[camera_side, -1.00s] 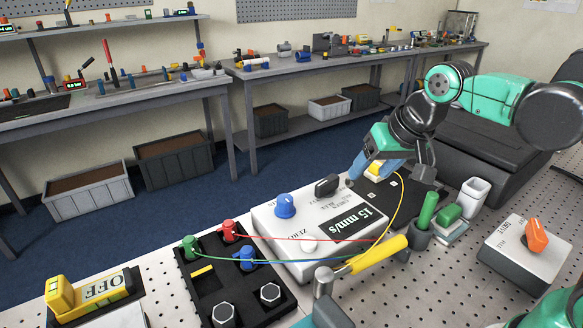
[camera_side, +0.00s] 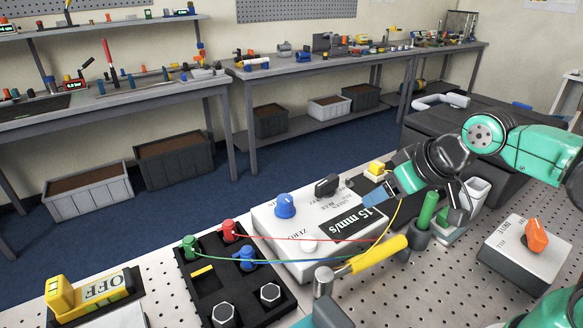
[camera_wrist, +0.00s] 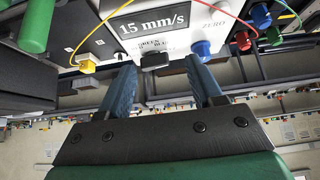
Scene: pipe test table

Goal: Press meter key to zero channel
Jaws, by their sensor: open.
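The meter (camera_side: 268,222) is a white box with a dark display (camera_side: 354,226) reading 15 mm/s, a blue knob (camera_side: 285,206) and a black knob (camera_side: 327,185). A round pale key (camera_side: 309,246) sits beside the ZERO lettering on its top. My gripper (camera_side: 374,194) is by the right end of the meter, its blue fingers apart and empty. In the wrist view, the gripper (camera_wrist: 160,62) has the black knob (camera_wrist: 153,60) showing between its fingertips; the ZERO lettering and blue knob (camera_wrist: 201,48) lie to the right. I cannot tell whether the fingers touch the meter.
Red, blue and yellow wires cross the meter's near side. A black tray (camera_side: 205,288) with terminals is left; an orange-knob box (camera_side: 525,250) right.

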